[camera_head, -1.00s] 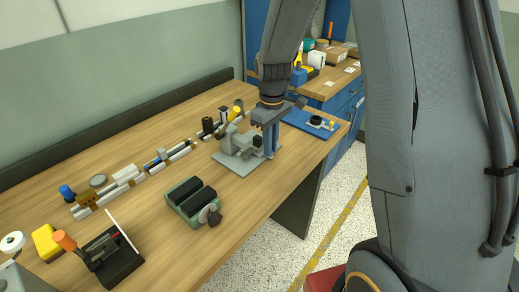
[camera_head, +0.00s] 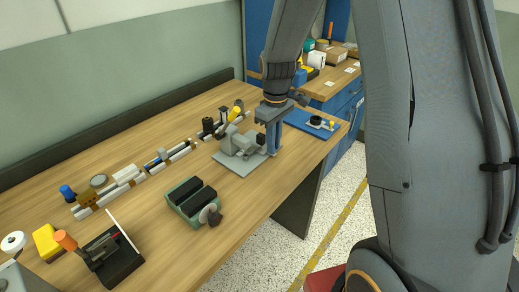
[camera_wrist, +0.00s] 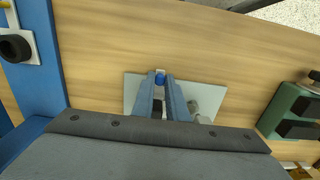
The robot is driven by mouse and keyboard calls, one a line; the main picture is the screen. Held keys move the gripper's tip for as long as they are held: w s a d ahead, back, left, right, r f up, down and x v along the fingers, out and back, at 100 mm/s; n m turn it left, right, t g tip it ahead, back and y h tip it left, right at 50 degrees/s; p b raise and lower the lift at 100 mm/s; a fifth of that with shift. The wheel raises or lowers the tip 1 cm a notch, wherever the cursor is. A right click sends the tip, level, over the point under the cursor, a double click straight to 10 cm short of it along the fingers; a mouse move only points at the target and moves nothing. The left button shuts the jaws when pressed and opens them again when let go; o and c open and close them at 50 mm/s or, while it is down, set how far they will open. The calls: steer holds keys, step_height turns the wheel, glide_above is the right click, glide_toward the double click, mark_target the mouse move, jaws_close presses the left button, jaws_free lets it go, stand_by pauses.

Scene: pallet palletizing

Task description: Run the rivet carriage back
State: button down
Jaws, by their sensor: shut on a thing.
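A grey rivet fixture (camera_head: 231,142) stands on a flat grey plate (camera_head: 243,169) near the table's right end. A small dark block (camera_head: 261,139), perhaps part of the carriage, sits at its right side. My gripper (camera_head: 273,154) points down at the plate's right side. In the wrist view, my gripper (camera_wrist: 160,78) is shut on a small blue knob (camera_wrist: 160,79), seen between the fingertips at the edge of the plate (camera_wrist: 133,84). The fingers hide much of the fixture, so I cannot tell how the knob joins the carriage.
A green vise-like block (camera_head: 183,190) stands in front on the wooden table (camera_head: 150,205). A blue board with a black ring (camera_head: 316,120) lies to the right. A rail with parts (camera_head: 155,165) runs along the back. The table's front edge is close.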

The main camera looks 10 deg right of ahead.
steer(key=c, duration=1.7)
jaws_free()
steer(key=shift+o, duration=0.2)
steer(key=shift+r, duration=0.1)
steer(key=shift+r+p, duration=1.9)
steer(key=shift+r, duration=0.55)
steer(key=s+a+m+t+b, duration=0.1)
steer(key=s+m+b, duration=0.3)
steer(key=s, duration=1.4)
steer(key=m, duration=0.3)
steer(key=shift+s+r, duration=0.15)
steer(key=shift+s, duration=0.05)
